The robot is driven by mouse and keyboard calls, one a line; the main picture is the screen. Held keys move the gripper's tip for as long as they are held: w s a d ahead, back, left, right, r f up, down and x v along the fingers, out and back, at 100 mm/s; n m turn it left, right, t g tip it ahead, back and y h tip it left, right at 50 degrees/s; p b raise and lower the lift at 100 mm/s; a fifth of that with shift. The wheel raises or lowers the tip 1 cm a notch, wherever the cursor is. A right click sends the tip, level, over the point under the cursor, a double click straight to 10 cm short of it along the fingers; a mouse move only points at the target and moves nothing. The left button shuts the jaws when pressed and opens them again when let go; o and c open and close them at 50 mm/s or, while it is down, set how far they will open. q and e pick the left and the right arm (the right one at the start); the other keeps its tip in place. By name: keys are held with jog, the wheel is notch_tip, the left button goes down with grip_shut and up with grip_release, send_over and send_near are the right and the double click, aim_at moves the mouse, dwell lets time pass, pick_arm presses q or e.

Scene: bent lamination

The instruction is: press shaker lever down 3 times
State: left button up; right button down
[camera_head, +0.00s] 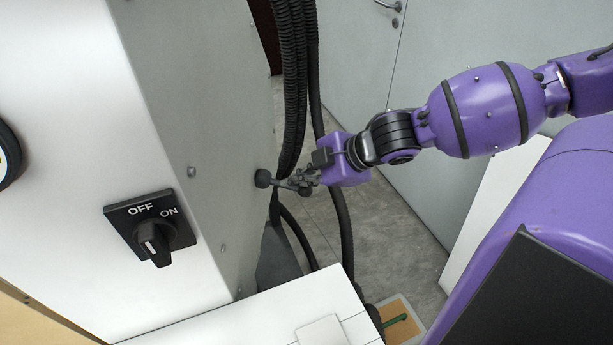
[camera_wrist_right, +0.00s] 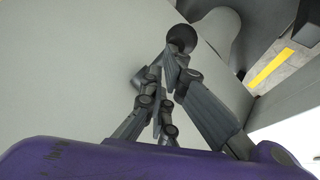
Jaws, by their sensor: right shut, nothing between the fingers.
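The shaker lever shows as a dark round knob (camera_head: 263,178) beside the grey side wall of the cabinet. Its rod cannot be made out clearly. The knob also shows in the right wrist view (camera_wrist_right: 182,38), just beyond my fingertips. My right gripper (camera_head: 287,184) is shut and empty, its fingers pointing left at the knob. In the right wrist view the fingers (camera_wrist_right: 165,66) come together right by the knob. I cannot tell whether they touch it. My left gripper is not in view.
The cabinet (camera_head: 200,90) fills the left, with an ON/OFF rotary switch (camera_head: 150,228) on its white front. Black hoses (camera_head: 292,80) hang behind my right gripper. A white surface (camera_head: 260,318) lies below. A green-handled thing (camera_head: 395,320) lies low near the floor.

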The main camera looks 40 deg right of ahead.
jog(key=shift+f, duration=0.2)
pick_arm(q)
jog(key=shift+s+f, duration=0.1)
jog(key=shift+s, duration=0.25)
pick_arm(e)
jog(key=shift+f, duration=0.15)
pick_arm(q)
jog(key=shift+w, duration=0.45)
pick_arm(e)
jog(key=shift+r, duration=0.6)
jog(key=shift+r+p, duration=0.5)
jog(key=shift+r, duration=1.3)
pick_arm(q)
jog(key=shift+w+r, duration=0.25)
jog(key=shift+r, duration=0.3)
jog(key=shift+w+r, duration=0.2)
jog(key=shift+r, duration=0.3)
